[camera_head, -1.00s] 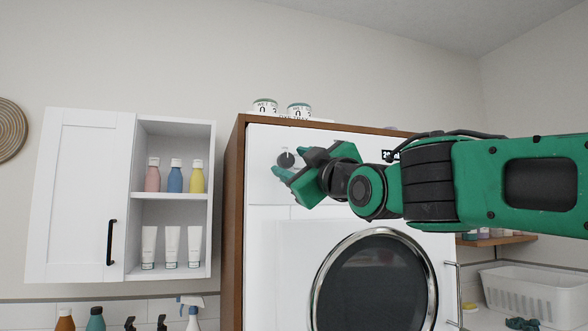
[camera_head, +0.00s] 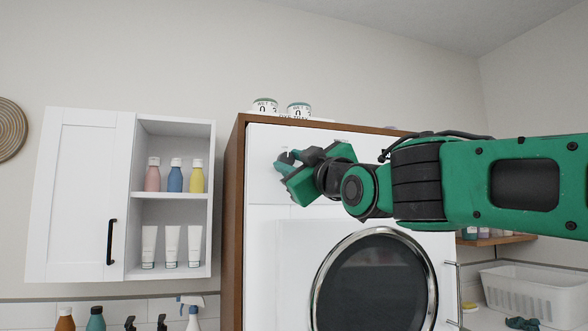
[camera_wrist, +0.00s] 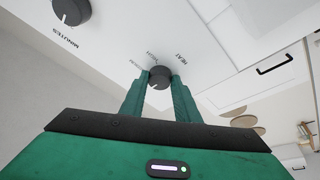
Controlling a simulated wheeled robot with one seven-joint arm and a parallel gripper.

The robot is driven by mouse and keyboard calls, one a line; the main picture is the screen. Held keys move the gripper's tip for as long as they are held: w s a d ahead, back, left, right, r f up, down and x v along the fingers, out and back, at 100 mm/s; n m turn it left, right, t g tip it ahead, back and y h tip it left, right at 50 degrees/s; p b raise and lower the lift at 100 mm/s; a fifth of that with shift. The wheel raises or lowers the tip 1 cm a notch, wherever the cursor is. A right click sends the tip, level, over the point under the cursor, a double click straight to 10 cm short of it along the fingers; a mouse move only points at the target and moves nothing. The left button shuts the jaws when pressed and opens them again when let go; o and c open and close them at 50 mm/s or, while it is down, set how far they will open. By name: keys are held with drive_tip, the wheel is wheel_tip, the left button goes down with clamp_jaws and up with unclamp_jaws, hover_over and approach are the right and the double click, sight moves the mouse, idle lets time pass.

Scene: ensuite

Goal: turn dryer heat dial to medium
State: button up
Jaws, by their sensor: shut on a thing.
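The dryer (camera_head: 266,215) is a white front with a round dark glass door, set in a brown wooden surround. Its heat dial (camera_wrist: 159,77) is a small dark round knob beside the printed word HEAT in the wrist view. My gripper (camera_wrist: 160,80) is shut on this dial, one green finger on each side. A pale mark shows on the dial, but its exact setting is hard to read. In the head view my gripper (camera_head: 287,165) is at the upper left of the dryer panel and largely covers the dial.
A second dark dial (camera_wrist: 72,12), marked MINUTES, sits on the same panel. A white wall cabinet (camera_head: 80,195) with bottles and tubes stands to the left. Two labelled jars (camera_head: 298,109) stand on top of the surround. A white basket (camera_head: 535,290) is at the lower right.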

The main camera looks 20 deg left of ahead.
drive_tip(key=m+t+h, duration=0.1)
drive_tip(key=m, duration=0.1)
drive_tip(key=m+h, duration=0.1)
drive_tip(key=m, duration=0.2)
drive_tip(key=m+t, duration=0.1)
drive_tip(key=m, duration=0.1)
drive_tip(key=shift+s+a+m+t+h, duration=0.1)
drive_tip(key=shift+a+m+t+h, duration=0.05)
drive_tip(key=shift+m+t+h, duration=0.2)
drive_tip(key=m+h, duration=0.1)
drive_tip(key=m, duration=0.3)
drive_tip(key=m+t+h, duration=0.1)
drive_tip(key=m+h, duration=0.1)
drive_tip(key=m, duration=0.2)
drive_tip(key=shift+s, duration=0.1)
drive_tip(key=shift+h, duration=0.35)
drive_tip(key=shift+r+m, duration=0.1)
drive_tip(key=shift+m, duration=0.15)
drive_tip(key=o, duration=1)
drive_tip(key=shift+o, duration=0.2)
drive_tip(key=shift+s, duration=0.3)
drive_tip(key=v, duration=1)
drive_tip(key=shift+f, duration=0.25)
